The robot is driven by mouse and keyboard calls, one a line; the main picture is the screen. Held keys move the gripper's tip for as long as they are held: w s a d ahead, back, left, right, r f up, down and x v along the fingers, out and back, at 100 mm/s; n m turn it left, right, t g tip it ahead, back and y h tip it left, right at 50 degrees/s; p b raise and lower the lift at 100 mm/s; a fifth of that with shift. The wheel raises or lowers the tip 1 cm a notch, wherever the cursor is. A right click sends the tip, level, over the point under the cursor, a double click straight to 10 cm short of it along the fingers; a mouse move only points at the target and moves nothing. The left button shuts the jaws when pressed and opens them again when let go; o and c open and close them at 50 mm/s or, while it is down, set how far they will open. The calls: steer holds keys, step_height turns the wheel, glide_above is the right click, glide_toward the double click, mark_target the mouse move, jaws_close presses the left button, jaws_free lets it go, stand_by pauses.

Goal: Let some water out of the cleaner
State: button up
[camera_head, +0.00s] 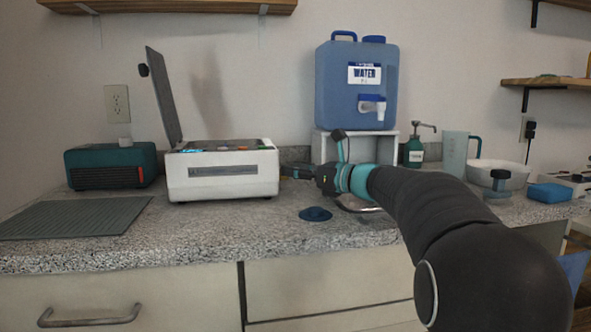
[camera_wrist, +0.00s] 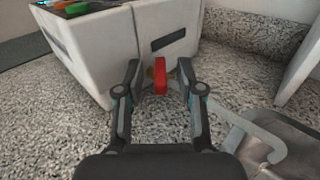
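The cleaner (camera_head: 222,185) is a white box on the granite counter, its dark lid (camera_head: 164,97) raised at the left. Colourful items lie in its top. In the wrist view the cleaner (camera_wrist: 85,62) shows its side with a dark slot. A red valve handle (camera_wrist: 160,76) with a brass-coloured part behind it is low beside that side. My gripper (camera_wrist: 161,68) is open, with one finger on each side of the red handle and visible gaps between. In the head view my gripper (camera_head: 287,172) is at the cleaner's right side, and the handle is hidden.
A metal pan (camera_head: 358,206) lies under my arm; it also shows in the wrist view (camera_wrist: 285,150). A dark blue disc (camera_head: 315,214) lies in front. A water jug (camera_head: 356,85) stands on a white stand (camera_head: 325,148). A teal box (camera_head: 110,166) and grey mat (camera_head: 75,217) are left.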

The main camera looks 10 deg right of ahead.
steer(key=shift+w+a, duration=0.2)
jaws_close()
